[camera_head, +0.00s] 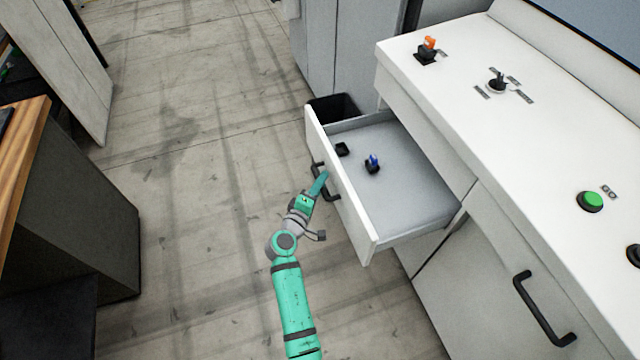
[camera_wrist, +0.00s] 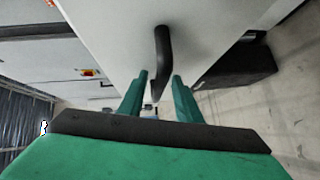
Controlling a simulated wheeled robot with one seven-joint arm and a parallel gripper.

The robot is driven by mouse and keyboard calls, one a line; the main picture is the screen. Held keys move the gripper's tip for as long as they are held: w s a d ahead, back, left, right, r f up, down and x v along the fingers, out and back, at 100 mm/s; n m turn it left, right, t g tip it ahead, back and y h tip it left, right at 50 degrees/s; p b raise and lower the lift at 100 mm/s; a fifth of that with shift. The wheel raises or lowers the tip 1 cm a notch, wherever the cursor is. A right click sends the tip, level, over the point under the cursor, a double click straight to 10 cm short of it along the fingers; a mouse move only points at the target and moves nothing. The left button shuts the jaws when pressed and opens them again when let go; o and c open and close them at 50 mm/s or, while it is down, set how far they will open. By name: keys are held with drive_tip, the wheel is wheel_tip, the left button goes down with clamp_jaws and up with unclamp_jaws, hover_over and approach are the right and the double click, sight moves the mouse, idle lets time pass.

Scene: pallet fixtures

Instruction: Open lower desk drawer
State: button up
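A white desk drawer (camera_head: 415,190) is pulled out far from the desk, below a white front panel (camera_head: 425,125). I cannot tell whether another drawer lies below it. Its black bar handle (camera_head: 318,172) is on the drawer's outer face. The handle also shows in the wrist view (camera_wrist: 163,45). My gripper (camera_head: 324,176) is at the handle, outside the drawer front. In the wrist view its two green fingers (camera_wrist: 160,78) stand apart on either side of the handle, with gaps showing; no firm grip is visible.
The drawer holds a small blue-topped part (camera_head: 372,164) and a small black part (camera_head: 342,149). A black bin (camera_head: 335,106) stands behind the drawer. A cabinet door with a black handle (camera_head: 540,310) is at right. The floor (camera_head: 190,200) at left is clear.

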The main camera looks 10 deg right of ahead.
drive_tip(key=shift+a, duration=0.1)
drive_tip(key=v, duration=1)
drive_tip(key=shift+s+a, duration=0.2)
drive_tip(key=shift+s, duration=0.1)
drive_tip(key=s+a+f+m+y, duration=0.1)
drive_tip(key=s+a+f+y, duration=0.15)
drive_tip(key=s, duration=0.45)
drive_tip(key=s+a+f+y, duration=0.1)
drive_tip(key=s+f+y, duration=0.2)
drive_tip(key=s, duration=0.4)
drive_tip(key=s+a+f+m+y, duration=0.1)
drive_tip(key=s+a+f+y, duration=0.15)
drive_tip(key=s, duration=0.45)
drive_tip(key=s+r+m+t+y, duration=0.1)
drive_tip(key=s+r+m, duration=0.6)
drive_tip(key=s+r, duration=0.7)
drive_tip(key=s+t, duration=0.1)
drive_tip(key=s, duration=0.2)
drive_tip(key=shift+d+r+y, duration=0.2)
drive_tip(key=shift+r+y, duration=0.05)
drive_tip(key=shift+y, duration=0.05)
